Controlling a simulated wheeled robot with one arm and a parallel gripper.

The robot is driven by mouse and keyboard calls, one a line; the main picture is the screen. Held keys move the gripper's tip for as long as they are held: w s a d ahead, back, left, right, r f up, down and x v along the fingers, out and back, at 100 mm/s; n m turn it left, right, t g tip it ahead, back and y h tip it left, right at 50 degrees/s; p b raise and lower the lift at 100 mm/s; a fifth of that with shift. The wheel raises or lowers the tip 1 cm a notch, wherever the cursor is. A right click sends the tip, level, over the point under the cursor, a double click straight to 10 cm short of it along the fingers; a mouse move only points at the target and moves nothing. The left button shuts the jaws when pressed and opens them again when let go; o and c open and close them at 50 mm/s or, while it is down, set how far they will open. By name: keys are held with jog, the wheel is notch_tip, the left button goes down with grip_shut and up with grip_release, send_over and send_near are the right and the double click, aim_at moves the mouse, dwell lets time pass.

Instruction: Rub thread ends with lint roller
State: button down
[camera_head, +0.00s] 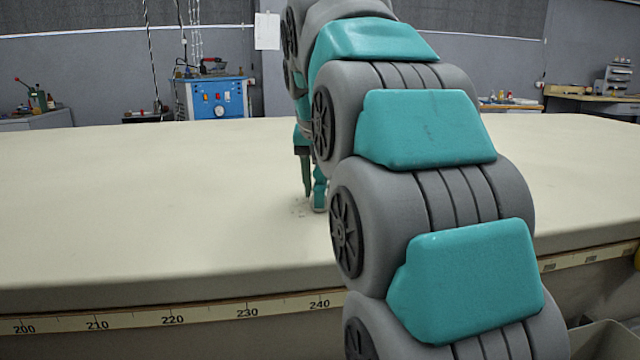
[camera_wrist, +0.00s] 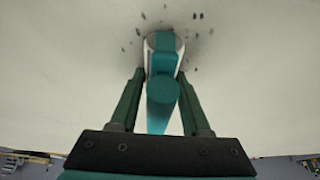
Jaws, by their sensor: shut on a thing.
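The lint roller (camera_wrist: 163,100) has a teal handle and a pale roller head, and it shows in the middle of the wrist view. My gripper (camera_wrist: 161,80) is shut on it, with one dark green finger on each side. The roller head is at or just above the cloth; I cannot tell if it touches. Several small dark thread ends (camera_wrist: 193,28) lie scattered around the head on the cream cloth table (camera_wrist: 60,60). In the head view my gripper (camera_head: 311,180) is partly hidden behind my arm, and faint thread ends (camera_head: 299,209) show beside it.
The cream table (camera_head: 130,210) is otherwise clear to the left and right. A measuring tape (camera_head: 170,319) runs along its front edge. A grey bin (camera_head: 605,340) stands at the lower right. A blue machine (camera_head: 215,98) stands beyond the table.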

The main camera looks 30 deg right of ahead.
aim_at(308, 208)
jog(key=shift+s+a+b, duration=0.2)
jog(key=shift+s+a, duration=0.05)
jog(key=shift+s, duration=0.6)
jog(key=shift+s+a+b, duration=0.15)
jog(key=shift+s+a, duration=0.1)
jog(key=shift+s, duration=0.6)
